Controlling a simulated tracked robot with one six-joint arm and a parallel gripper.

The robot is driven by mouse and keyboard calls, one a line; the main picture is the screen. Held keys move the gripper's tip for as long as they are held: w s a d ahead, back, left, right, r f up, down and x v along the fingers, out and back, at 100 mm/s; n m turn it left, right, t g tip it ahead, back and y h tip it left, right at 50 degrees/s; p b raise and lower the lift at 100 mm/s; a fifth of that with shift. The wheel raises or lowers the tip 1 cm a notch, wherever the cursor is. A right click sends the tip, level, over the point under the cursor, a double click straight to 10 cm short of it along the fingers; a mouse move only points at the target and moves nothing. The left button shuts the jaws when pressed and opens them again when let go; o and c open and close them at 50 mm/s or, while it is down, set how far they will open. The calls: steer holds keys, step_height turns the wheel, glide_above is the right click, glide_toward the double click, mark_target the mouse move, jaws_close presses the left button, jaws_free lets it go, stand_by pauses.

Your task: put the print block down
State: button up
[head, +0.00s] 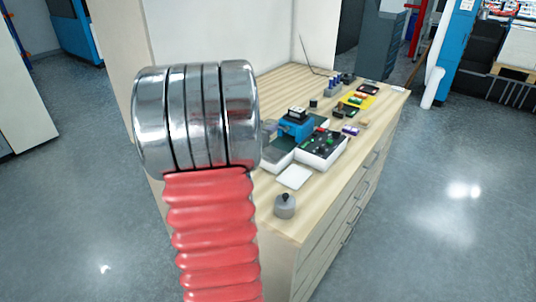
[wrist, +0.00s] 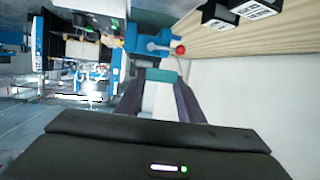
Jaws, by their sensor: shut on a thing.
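My gripper (wrist: 160,88) shows in the wrist view as two dark grey fingers, shut on the print block (wrist: 160,75). Between the fingers I see a teal edge and a paler face; the rest of the block is hidden. In the head view my own arm, with its red bellows and chrome rings, covers most of the gripper. A blue press (head: 295,127) with a red-knobbed lever stands on the wooden bench (head: 280,85). It also shows in the wrist view (wrist: 140,40), just beyond the fingers. I cannot tell whether the block touches anything.
A white tray (head: 332,155) with small green and dark items stands beside the press. A white pad (head: 294,177) and a grey knobbed weight (head: 285,206) lie nearer the front. A yellow tray (head: 358,101) and small blocks fill the far end. A white wall (head: 225,35) backs the bench.

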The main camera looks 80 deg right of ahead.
glide_above(265, 157)
steer(key=d, duration=0.1)
steer(key=shift+w+d+f, duration=0.15)
steer(key=shift+f, duration=2.3)
steer(key=shift+f, duration=0.1)
steer(key=shift+f, duration=2.25)
steer(key=shift+f, duration=0.1)
steer(key=o, duration=1)
